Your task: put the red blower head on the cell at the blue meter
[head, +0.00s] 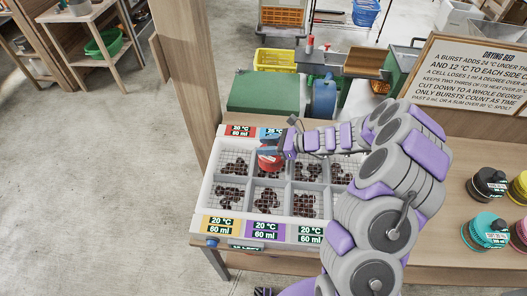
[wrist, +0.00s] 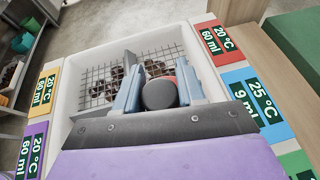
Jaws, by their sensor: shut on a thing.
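My gripper (head: 283,150) is shut on the red blower head (head: 269,158), over the back row of the white crate (head: 201,204). In the wrist view the gripper (wrist: 160,92) has a finger on each side of the head's dark round top (wrist: 160,94); a little red shows behind it. The blue meter (wrist: 256,102) reads 25 °C and 9 ml; in the head view it (head: 266,133) is partly hidden by my arm. The head is near the blue meter's cell, second from the left at the back. I cannot tell whether it touches the cell.
Dark chestnuts lie in the wire-floored cells. Black (head: 489,184), yellow (head: 520,187), teal (head: 486,231) and pink (head: 520,234) heads stand at right. A sign (head: 476,75) and post (head: 188,75) stand behind.

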